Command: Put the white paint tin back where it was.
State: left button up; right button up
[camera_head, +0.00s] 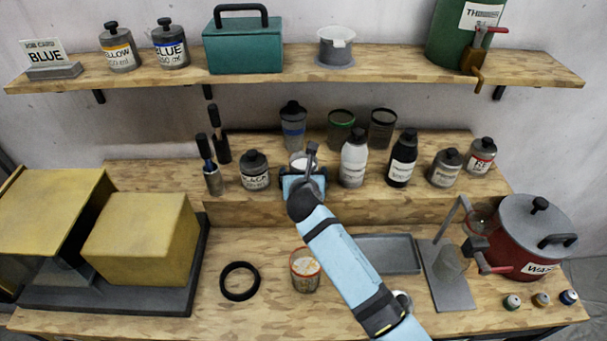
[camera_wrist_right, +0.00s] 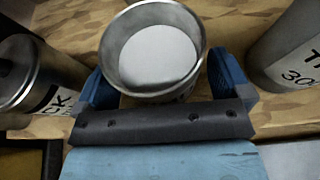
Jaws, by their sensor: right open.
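The white paint tin (camera_wrist_right: 156,48) is an open grey metal tin with a white surface inside, standing upright on the raised wooden step. It also shows in the head view (camera_head: 299,160), partly hidden behind my right gripper. My right gripper (camera_wrist_right: 163,88) is open, with one blue finger on each side of the tin; whether the fingers touch it I cannot tell. In the head view my right gripper (camera_head: 303,180) reaches the step from the front. My left gripper is not in view.
Below are a black ring (camera_head: 239,281), a small cup (camera_head: 305,272), a grey tray (camera_head: 388,254) and a red waste pot (camera_head: 528,236).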

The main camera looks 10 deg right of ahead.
jog(key=shift+r, duration=0.15)
jog(key=v, duration=1.2)
jog(key=shift+b, duration=0.4)
